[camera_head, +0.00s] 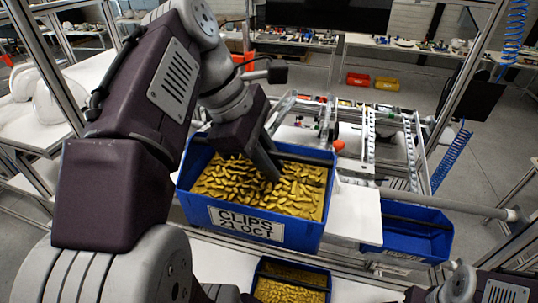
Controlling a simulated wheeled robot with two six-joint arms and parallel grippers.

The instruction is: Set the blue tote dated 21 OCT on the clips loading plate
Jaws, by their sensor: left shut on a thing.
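The blue tote (300,237) has a white label reading CLIPS 21 OCT and is full of small gold-coloured clips. It looks upright and sits in the middle of the view. My left gripper (266,165) reaches down over it from the upper left, shut on the tote, with its fingers at the far side. The fingertips are partly hidden, so the exact grip point is unclear. A white flat surface (354,212) shows beside the tote on its right; I cannot tell whether it is the clips loading plate.
A second blue tote (262,266) with gold pieces sits lower down, below the first. An apparently empty blue tote (418,238) is at the right, under a grey bar (445,204). A metal rail frame (372,140) stands behind. White helmet shells (50,105) lie at left.

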